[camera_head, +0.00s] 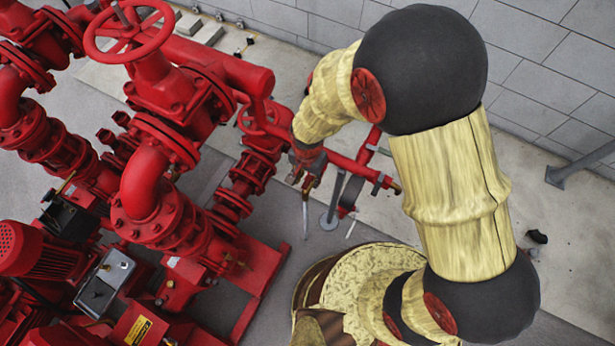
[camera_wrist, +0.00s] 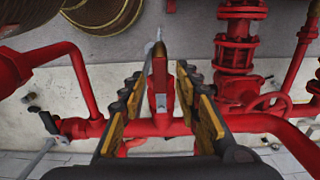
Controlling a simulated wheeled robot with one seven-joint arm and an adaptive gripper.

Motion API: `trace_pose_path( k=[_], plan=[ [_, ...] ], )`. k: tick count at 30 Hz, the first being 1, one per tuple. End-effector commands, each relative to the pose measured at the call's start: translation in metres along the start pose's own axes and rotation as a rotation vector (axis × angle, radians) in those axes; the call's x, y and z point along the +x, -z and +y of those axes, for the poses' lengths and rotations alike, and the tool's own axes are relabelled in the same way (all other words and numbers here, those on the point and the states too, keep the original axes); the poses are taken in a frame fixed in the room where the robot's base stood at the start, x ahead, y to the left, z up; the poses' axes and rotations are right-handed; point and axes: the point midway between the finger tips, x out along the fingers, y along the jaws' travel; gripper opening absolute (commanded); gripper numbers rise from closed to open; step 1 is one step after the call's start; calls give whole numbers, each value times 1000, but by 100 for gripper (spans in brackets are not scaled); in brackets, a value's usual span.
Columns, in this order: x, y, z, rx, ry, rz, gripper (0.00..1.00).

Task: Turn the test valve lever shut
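The test valve is a small red fitting on a red horizontal pipe (camera_wrist: 150,127). In the wrist view the red valve part (camera_wrist: 159,75) sits between the two fingers of my gripper (camera_wrist: 160,88), with a gap on each side. A thin grey piece, apparently the lever (camera_wrist: 150,46), shows beyond it. In the head view my gripper (camera_head: 307,176) is at the pipe, and a grey lever-like bar (camera_head: 305,216) hangs just below it. My gripper is open; its fingers straddle the valve part. The exact lever joint is partly hidden by the gripper in the head view.
Large red pump pipework with a handwheel (camera_head: 128,30) fills the left of the head view. A smaller handwheel (camera_wrist: 270,104) and vertical pipe stand right of my gripper in the wrist view. A grey block wall (camera_head: 545,60) is behind. Bare floor (camera_head: 560,270) lies at right.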

Motion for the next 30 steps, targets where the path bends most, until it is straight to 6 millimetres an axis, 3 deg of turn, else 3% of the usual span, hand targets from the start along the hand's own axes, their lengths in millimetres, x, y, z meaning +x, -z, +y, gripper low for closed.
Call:
trace_pose_path(
  k=[2,19,30],
  plan=[
    [0,0,0,0,0,0,33],
    [0,0,0,0,0,0,0],
    [0,0,0,0,0,0,0]
  ],
)
